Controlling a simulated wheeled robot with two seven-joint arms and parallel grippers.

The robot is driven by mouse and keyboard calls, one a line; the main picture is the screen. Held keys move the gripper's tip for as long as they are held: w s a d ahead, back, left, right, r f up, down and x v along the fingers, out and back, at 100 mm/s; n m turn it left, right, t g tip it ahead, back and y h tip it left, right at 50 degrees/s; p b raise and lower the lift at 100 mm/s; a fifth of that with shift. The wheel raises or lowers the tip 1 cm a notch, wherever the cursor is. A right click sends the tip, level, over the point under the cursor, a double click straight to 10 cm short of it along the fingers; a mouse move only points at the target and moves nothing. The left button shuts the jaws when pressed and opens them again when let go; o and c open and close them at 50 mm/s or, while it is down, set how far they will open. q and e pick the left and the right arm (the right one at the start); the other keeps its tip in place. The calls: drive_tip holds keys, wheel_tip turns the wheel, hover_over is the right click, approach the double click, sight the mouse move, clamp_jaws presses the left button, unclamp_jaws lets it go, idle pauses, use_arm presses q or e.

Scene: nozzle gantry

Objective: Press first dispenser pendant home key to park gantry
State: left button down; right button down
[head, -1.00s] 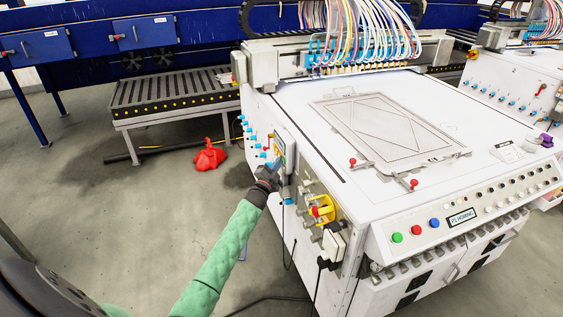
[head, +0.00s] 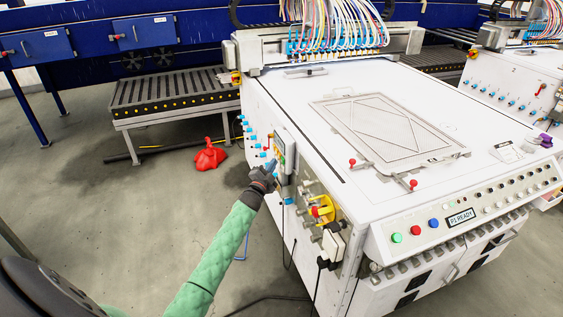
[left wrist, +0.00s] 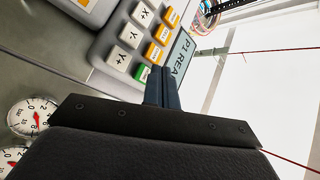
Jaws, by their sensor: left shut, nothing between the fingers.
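The first dispenser's pendant (head: 288,146) hangs on the left side of the near white machine. The left wrist view shows it closer, with white axis keys (left wrist: 131,35), orange keys, a green key (left wrist: 141,73) and a display (left wrist: 178,52) beginning "P1 REA". My left gripper (head: 271,166) is shut and empty at the pendant. Its fingertips (left wrist: 162,72) lie between the green key and the display in the wrist picture; I cannot tell whether they touch. The home key's label is not readable. The gantry (head: 330,62) stands at the machine's far end. My right gripper is out of view.
The front panel display (head: 460,218) reads "P1 READY". A yellow-and-red switch (head: 322,211) and fittings stick out below the pendant. Pressure gauges (left wrist: 34,116) sit beside my gripper.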

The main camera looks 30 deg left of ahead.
use_arm(q)
drive_tip(key=s+a+p, duration=0.1)
drive_tip(key=s+a, duration=0.2)
drive_tip(key=shift+s, duration=0.35)
drive_tip(key=shift+a, duration=0.1)
idle(0.6)
